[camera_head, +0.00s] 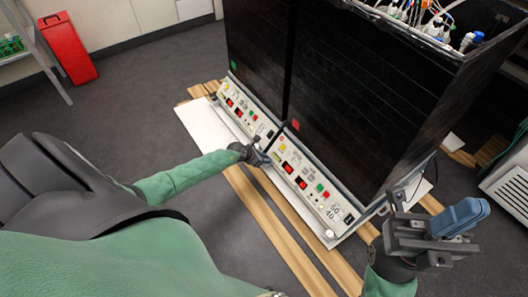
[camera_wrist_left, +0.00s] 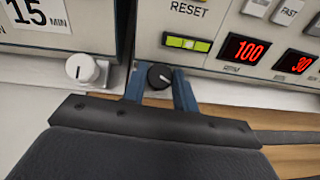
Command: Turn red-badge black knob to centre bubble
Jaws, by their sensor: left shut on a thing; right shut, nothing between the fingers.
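The black knob (camera_wrist_left: 160,76) with a white pointer line sits at the lower left corner of the red-badge unit's panel (camera_head: 308,186). My left gripper (camera_head: 266,158) is shut on it, with one blue finger on each side in the left wrist view. The level vial (camera_wrist_left: 187,43) above the knob is yellow-green; its bubble looks left of the middle, but is too small to place exactly. The red badge (camera_head: 295,124) is on the right black housing. My right gripper (camera_head: 478,209) is shut and empty, right of that unit.
The left unit has a green badge (camera_head: 233,65) and a white knob (camera_wrist_left: 82,68) close to my left gripper. Another white knob (camera_head: 330,234) is at the red-badge unit's near right corner. Tubes and bottles (camera_head: 430,15) fill the open top. Dark floor (camera_head: 150,110) is clear at left.

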